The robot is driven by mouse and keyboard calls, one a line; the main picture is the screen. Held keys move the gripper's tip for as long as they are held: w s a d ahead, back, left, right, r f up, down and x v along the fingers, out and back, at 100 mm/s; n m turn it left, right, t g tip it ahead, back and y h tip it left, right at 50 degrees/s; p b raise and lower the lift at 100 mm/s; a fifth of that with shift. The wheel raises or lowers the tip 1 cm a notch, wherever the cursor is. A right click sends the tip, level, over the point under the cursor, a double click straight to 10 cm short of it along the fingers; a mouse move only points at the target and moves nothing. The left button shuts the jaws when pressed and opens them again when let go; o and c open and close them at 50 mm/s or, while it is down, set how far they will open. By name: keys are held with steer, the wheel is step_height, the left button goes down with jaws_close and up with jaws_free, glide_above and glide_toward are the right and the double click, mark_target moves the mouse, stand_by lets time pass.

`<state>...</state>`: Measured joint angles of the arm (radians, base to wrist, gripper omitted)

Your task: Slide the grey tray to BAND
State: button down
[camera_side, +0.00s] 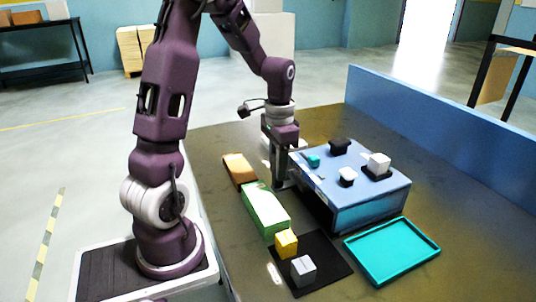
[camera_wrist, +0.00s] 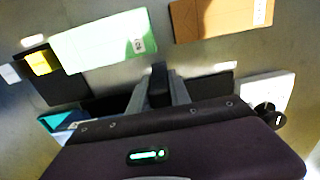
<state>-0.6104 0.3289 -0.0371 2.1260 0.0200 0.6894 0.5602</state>
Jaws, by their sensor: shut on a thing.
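My gripper (camera_side: 283,182) points down by the left side of a blue box (camera_side: 372,210), between it and the row of green and brown blocks. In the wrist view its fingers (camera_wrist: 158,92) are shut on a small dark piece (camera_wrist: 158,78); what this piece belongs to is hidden. I cannot make out a grey tray for certain. No BAND lettering is readable; small pale labels on the box's near top edge are too small to read.
A green block (camera_side: 265,211) and brown block (camera_side: 239,170) lie left of my gripper. A black mat (camera_side: 322,273) holds a yellow block (camera_side: 286,243) and grey cube (camera_side: 303,270). A teal tray (camera_side: 391,252) lies empty. Small black, white and teal pieces top the box.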

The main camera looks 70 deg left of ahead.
steer(key=shift+w+d+r, duration=0.1)
steer(key=shift+d, duration=1.45)
steer(key=c, duration=1.2)
jaws_free()
step_height(320, 180, up, 7)
